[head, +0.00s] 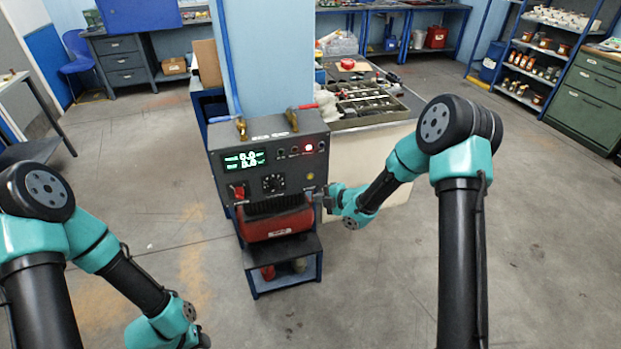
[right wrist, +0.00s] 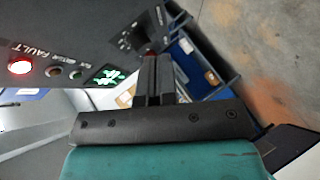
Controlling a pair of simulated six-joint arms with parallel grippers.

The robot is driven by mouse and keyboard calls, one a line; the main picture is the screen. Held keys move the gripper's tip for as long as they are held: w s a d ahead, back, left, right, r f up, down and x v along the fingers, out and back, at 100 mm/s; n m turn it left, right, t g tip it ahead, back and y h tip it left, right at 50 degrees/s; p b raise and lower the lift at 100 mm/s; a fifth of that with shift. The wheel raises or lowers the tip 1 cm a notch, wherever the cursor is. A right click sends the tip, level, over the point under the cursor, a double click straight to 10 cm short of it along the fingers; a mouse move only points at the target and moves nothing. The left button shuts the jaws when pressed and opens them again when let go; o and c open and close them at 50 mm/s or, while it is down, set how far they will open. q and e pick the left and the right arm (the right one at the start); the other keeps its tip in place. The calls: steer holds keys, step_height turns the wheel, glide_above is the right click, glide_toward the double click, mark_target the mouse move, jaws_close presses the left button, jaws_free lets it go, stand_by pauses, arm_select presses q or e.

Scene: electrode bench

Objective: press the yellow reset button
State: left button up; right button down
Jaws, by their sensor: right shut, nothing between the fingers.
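The grey electrode unit (head: 225,165) stands upright in the middle of the head view. Its yellow button (head: 310,176) is a small round spot low on the right side of the front panel. My right gripper (head: 319,198) is shut and empty, just below and in front of the button; whether it touches the panel cannot be told. In the right wrist view the shut fingers (right wrist: 153,78) point at the panel, and I cannot make out the yellow button there. My left gripper (head: 201,339) is at the bottom edge of the head view, far from the unit, its fingers unclear.
A lit red fault lamp (head: 308,147) sits above the button; it also shows in the right wrist view (right wrist: 20,66). A green display (head: 245,160), a dial (head: 273,183) and a red switch (head: 238,192) are left of it. A red box (head: 275,224) sits below the panel.

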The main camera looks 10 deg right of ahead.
steer(key=shift+w+a, duration=0.2)
steer(key=shift+w, duration=3.5)
steer(key=shift+w, duration=0.1)
steer(key=shift+w, duration=0.3)
steer(key=shift+w, duration=0.35)
steer(key=shift+s, duration=0.8)
steer(key=shift+s+d, duration=0.15)
steer(key=shift+s, duration=2.35)
